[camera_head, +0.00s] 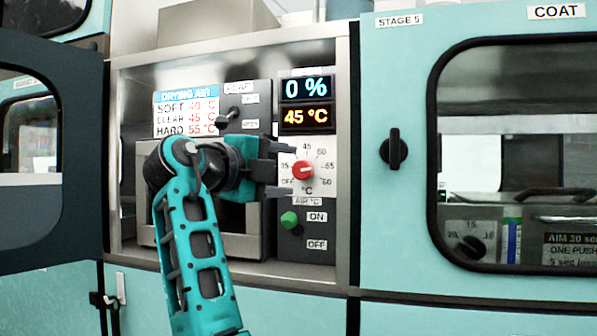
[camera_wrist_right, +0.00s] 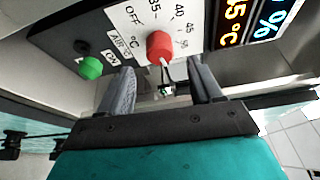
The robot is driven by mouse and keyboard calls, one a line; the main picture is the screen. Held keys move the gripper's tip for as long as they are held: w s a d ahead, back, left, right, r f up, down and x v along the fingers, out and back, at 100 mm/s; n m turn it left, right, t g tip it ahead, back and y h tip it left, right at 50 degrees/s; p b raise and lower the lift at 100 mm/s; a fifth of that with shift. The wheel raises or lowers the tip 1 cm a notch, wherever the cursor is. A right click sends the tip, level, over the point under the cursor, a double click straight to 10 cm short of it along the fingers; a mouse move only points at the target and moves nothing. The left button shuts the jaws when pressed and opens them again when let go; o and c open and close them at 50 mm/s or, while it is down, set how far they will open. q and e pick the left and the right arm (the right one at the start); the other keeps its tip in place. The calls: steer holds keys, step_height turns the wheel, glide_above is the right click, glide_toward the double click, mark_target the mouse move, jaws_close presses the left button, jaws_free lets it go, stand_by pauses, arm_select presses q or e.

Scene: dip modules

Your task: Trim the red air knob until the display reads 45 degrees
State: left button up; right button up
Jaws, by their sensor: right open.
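The red air knob (camera_head: 303,170) sits on a white dial plate marked with temperatures, on the dark control panel. The display (camera_head: 306,117) above it reads 45 °C in orange. My right gripper (camera_head: 282,170) is open, just left of the knob in the head view. In the right wrist view the red knob (camera_wrist_right: 160,46) stands beyond and between the open fingertips (camera_wrist_right: 160,80), with a visible gap and no contact that I can make out. My left gripper is not in view.
A green knob (camera_head: 289,221) with ON and OFF labels is below the dial. A small switch (camera_head: 229,114) and a drying air chart (camera_head: 186,112) are at the upper left. An open dark-framed door (camera_head: 85,160) stands at left; a black latch (camera_head: 393,149) is at right.

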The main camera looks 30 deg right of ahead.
steer(key=v, duration=0.6)
steer(key=shift+a, duration=0.2)
steer(key=shift+s, duration=0.1)
